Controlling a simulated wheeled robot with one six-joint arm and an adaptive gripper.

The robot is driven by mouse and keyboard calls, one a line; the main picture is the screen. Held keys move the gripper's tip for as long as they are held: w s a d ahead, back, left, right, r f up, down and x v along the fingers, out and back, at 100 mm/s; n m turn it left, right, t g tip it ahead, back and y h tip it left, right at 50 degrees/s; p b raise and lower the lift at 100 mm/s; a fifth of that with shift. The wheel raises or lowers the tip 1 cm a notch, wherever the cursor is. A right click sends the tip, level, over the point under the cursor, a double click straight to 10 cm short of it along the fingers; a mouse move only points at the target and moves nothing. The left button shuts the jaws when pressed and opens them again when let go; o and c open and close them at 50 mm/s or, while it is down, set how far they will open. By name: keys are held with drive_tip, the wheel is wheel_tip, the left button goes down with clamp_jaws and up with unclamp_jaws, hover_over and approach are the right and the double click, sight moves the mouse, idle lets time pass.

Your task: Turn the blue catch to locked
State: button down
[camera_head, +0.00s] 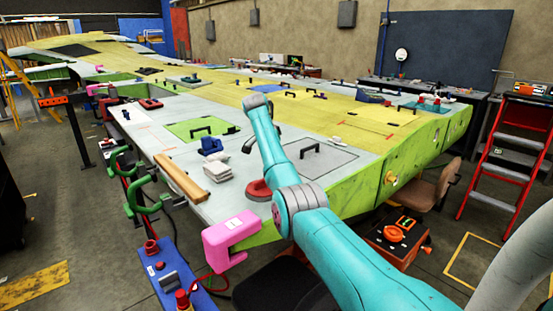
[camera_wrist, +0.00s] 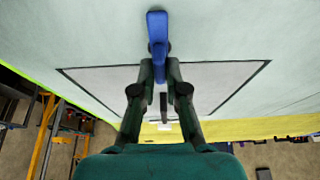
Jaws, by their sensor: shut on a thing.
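The blue catch (camera_wrist: 157,28) shows at the top middle of the wrist view, at the edge of a grey panel (camera_wrist: 100,82) with a dark outline. My gripper (camera_wrist: 159,66) is shut on the catch's near end, with both dark fingers closing against it. The catch's long part points straight away from my gripper in that view. In the head view I cannot make out the catch, and my arm covers much of that area. The grey panel (camera_head: 335,161) shows there right of my arm.
A black handle (camera_head: 311,148) stands up from the panel. A red ring-shaped thing (camera_head: 259,189), a white stack (camera_head: 217,171), a blue tool (camera_head: 211,145) and a pink clamp (camera_head: 231,237) are near my arm. A red step ladder (camera_head: 509,155) stands at the right.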

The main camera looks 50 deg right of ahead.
drive_tip(key=c, duration=1.2)
unclamp_jaws()
drive_tip(key=v, duration=1.2)
